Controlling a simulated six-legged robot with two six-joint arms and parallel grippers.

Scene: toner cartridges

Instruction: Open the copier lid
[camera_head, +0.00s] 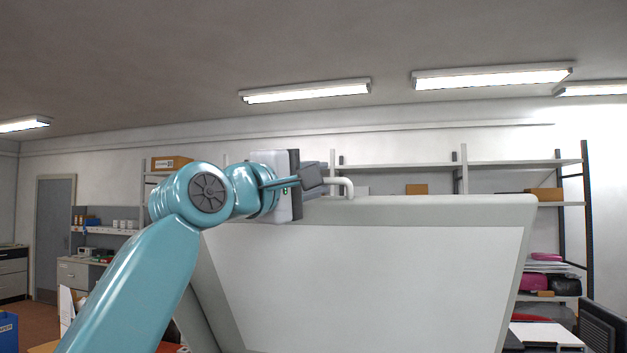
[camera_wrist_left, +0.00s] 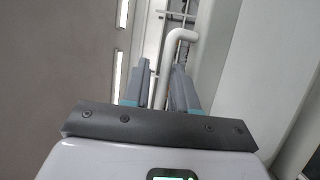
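The copier lid (camera_head: 370,280) stands raised and tilted in the head view, its pale inner panel facing me. A white bent bar handle (camera_head: 347,184) sits at the top left of its upper edge. My left gripper (camera_head: 322,180) is at this handle, its fingers pointing right. In the left wrist view the handle (camera_wrist_left: 183,34) runs down between the two fingers of my left gripper (camera_wrist_left: 161,80). The fingers are a little apart; I cannot tell whether both press on the bar. The copier body is hidden below the frame. My right gripper is not in view.
Shelves (camera_head: 400,168) with boxes stand along the back wall behind the lid. A grey door (camera_head: 54,235) and a counter are at the far left. More shelving (camera_head: 560,204) with pink and dark items is at the right. The space above the lid is clear.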

